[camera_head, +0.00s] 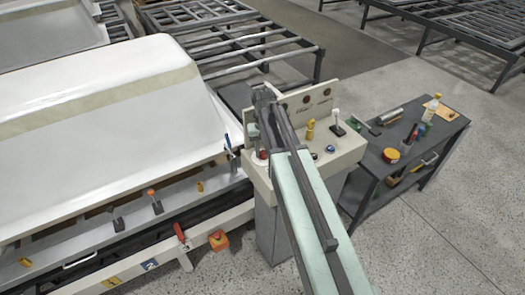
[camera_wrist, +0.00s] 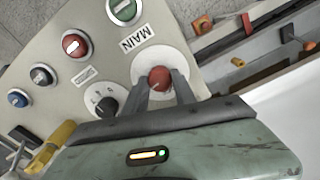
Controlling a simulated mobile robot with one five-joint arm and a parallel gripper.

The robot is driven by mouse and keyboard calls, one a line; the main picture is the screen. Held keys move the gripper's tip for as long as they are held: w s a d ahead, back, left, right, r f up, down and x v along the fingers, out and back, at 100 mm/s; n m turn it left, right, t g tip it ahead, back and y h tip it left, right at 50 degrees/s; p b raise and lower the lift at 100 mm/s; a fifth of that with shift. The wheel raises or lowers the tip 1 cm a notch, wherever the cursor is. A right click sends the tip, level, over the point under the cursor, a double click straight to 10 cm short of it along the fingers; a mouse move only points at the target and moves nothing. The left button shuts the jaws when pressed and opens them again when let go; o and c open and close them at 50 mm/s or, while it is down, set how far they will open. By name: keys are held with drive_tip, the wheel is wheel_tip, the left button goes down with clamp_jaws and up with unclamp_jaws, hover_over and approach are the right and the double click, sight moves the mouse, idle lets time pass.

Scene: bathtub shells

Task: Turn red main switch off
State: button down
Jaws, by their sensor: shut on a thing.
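The red main switch (camera_wrist: 159,77) is a round red knob on a pale round plate, beside the "MAIN" label (camera_wrist: 136,39) on the control panel. My gripper (camera_wrist: 162,84) has a finger on either side of the knob and is shut on it. Its fingers hide part of the knob and plate. A small red part of the switch (camera_head: 263,155) shows there. I cannot tell which position the switch is in.
Near the switch are a green knob (camera_wrist: 123,9), a red selector (camera_wrist: 75,44), a black dial (camera_wrist: 105,105), a blue knob (camera_wrist: 18,98) and a yellow handle (camera_wrist: 52,142). A white tub shell (camera_head: 110,105) stands left; a dark tool table (camera_head: 425,145) stands right.

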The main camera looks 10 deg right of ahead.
drive_tip(key=n, duration=1.2)
drive_tip(key=shift+n, duration=2.1)
drive_tip(key=c, duration=1)
unclamp_jaws()
